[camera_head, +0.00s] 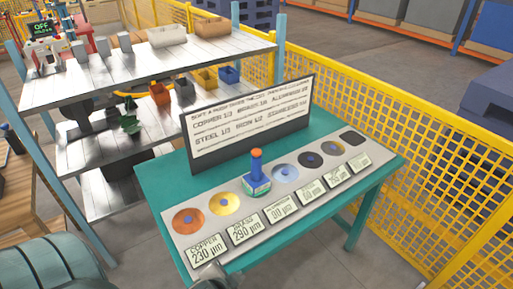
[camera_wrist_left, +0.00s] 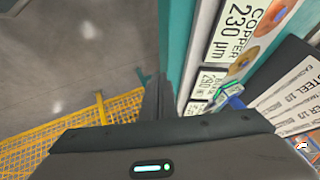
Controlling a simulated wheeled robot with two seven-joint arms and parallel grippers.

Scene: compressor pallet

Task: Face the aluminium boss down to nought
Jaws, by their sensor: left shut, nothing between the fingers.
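The facing tool (camera_head: 257,178), with a teal and white base and an orange-topped blue handle, stands upright on the panel (camera_head: 178,240) in the third place from the left, hiding the boss there. The display in front of it (camera_head: 280,209) seems to read 00 µm; its label is too small to read. The copper boss (camera_head: 188,221) and yellow brass boss (camera_head: 225,203) are to its left, with displays at 230 and 290 µm. My left gripper (camera_head: 211,272) is shut and empty by the panel's near-left end, apart from the tool; it also shows in the left wrist view (camera_wrist_left: 160,95).
Further bosses and a dark square pad (camera_head: 355,139) continue to the right. A dark sign board (camera_head: 247,122) stands behind the panel on the teal table (camera_head: 160,180). A shelf rack (camera_head: 100,75) is at the left; yellow mesh fencing (camera_head: 450,165) runs behind and right.

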